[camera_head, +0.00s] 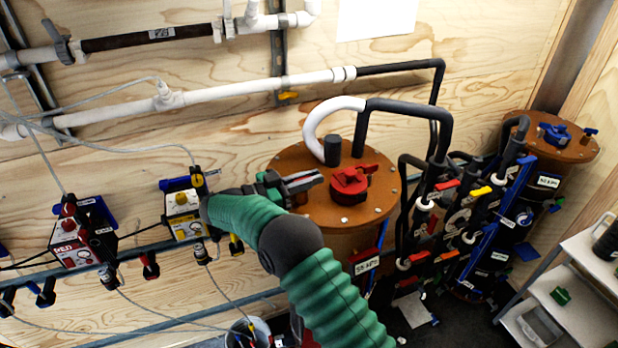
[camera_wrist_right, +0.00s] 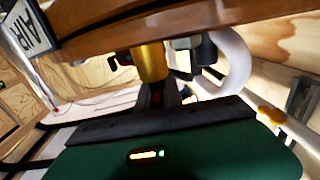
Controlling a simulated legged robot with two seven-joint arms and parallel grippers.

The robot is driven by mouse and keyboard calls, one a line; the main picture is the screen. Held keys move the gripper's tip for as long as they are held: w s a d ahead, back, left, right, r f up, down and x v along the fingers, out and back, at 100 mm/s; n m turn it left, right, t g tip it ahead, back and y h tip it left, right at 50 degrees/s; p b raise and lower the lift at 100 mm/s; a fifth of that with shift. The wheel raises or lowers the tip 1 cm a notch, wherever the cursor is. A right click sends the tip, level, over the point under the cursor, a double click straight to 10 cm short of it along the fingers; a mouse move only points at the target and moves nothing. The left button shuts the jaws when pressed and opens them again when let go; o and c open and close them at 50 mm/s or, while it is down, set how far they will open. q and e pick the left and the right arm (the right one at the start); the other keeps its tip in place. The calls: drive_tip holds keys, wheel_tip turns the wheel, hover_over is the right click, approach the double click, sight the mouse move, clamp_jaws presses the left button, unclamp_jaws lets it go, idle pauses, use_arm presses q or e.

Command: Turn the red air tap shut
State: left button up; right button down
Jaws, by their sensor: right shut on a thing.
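The red air tap (camera_head: 350,182) sits on top of the brown round lid (camera_head: 335,212) of a tank, right of the picture's middle. My right gripper (camera_head: 312,180) reaches in from the left at the tap's height, its fingers pointing right at it. The wrist view is upside down: dark fingers (camera_wrist_right: 157,96) are shut with a bit of red between them, close to a gold valve body (camera_wrist_right: 152,62) on the lid (camera_wrist_right: 130,28). The exact contact is hard to see. My left gripper is not in view.
A white and dark hose loop (camera_head: 340,108) rises behind the tap. Hoses with red and yellow valves (camera_head: 480,191) crowd the right. Gauge boxes (camera_head: 72,240) with cables hang on the left wall. A second lidded tank (camera_head: 570,148) and a cart (camera_head: 590,285) stand further right.

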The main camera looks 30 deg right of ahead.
idle(0.5)
drive_tip(key=c, duration=1.7)
unclamp_jaws()
drive_tip(key=shift+o, duration=1.1)
drive_tip(key=shift+d+f, duration=0.1)
drive_tip(key=shift+d, duration=0.1)
